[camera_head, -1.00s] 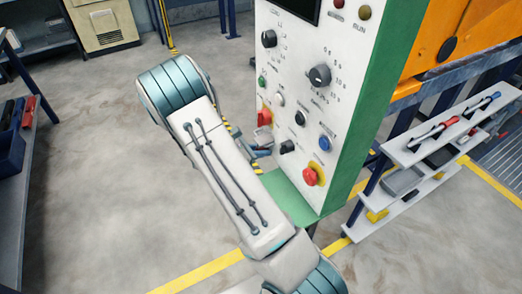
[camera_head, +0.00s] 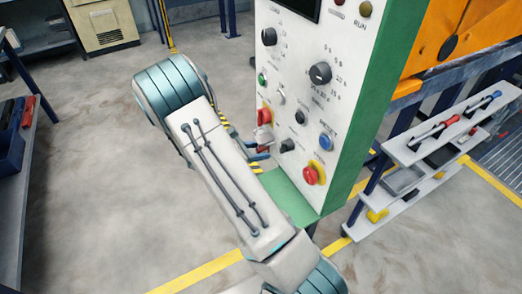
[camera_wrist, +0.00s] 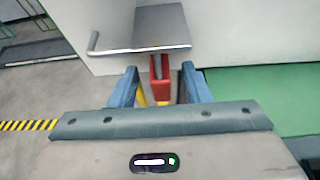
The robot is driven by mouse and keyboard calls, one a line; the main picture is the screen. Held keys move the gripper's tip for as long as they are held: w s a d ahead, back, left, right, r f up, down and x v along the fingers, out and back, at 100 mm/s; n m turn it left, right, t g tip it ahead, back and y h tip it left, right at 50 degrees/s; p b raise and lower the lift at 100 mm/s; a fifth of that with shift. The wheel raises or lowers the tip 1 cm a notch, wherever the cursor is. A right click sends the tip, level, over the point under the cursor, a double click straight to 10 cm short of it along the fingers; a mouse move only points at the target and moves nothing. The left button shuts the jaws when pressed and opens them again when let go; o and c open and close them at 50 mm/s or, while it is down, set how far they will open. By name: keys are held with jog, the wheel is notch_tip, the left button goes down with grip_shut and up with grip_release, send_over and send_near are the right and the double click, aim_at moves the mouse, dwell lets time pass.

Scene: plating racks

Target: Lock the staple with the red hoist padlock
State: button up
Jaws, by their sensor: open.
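A red block-like thing, which looks like the padlock (camera_wrist: 155,72), shows between the fingers of my gripper (camera_wrist: 159,80) in the wrist view. My gripper is open, with one blue finger on each side of it. I cannot tell whether either finger touches it. A grey metal plate with a bent rod (camera_wrist: 160,30) juts from the pale panel just beyond the red piece; it may be the staple, but I cannot tell how the two are joined. In the head view, a small dark red piece (camera_head: 263,149) shows at the panel beside my gripper, mostly hidden by my arm.
The control panel (camera_head: 292,100) carries knobs and a red stop button (camera_head: 311,175) on a yellow surround. A green ledge (camera_head: 288,197) lies below it. A shelf unit (camera_head: 425,150) with tools stands at the right. Floor left of my arm is clear.

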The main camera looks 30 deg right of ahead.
jog(key=v, duration=1.3)
jog(key=s+a+r+m+t+y, duration=0.1)
jog(key=s+r+m+y, duration=0.5)
jog(key=s+m, duration=0.3)
jog(key=s+r+m+t+y, duration=0.1)
jog(key=s+r+m+y, duration=0.6)
jog(key=s+m, duration=0.2)
jog(key=s, duration=0.2)
jog(key=shift+s+a+r+m+b, duration=0.15)
jog(key=shift+s+a+m+b, duration=0.15)
jog(key=shift+s+a+b, duration=0.1)
